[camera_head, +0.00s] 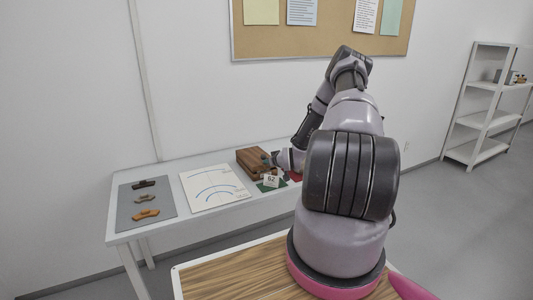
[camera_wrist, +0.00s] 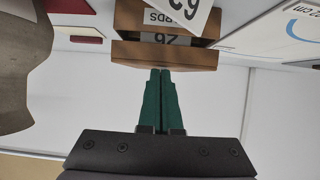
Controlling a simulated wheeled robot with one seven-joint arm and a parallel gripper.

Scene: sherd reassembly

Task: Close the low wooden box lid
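The low wooden box (camera_head: 250,161) sits on the white table near the wall in the head view, partly hidden behind my gripper (camera_head: 268,160). In the wrist view the brown box (camera_wrist: 165,55) appears upside down at the top, as two wooden bands with a dark, labelled gap between them. I cannot tell the lid's exact angle. My gripper (camera_wrist: 160,100) has two green fingers pressed side by side, with nothing seen between them. Their tips point at the lower wooden band and look close to it; contact is unclear.
A white card marked 62 (camera_head: 271,181) stands in front of the box. A white sheet with blue arcs (camera_head: 214,187) and a grey mat (camera_head: 128,211) with several sherds lie to the left. A red item (camera_head: 294,175) lies right of the box, partly hidden by my arm.

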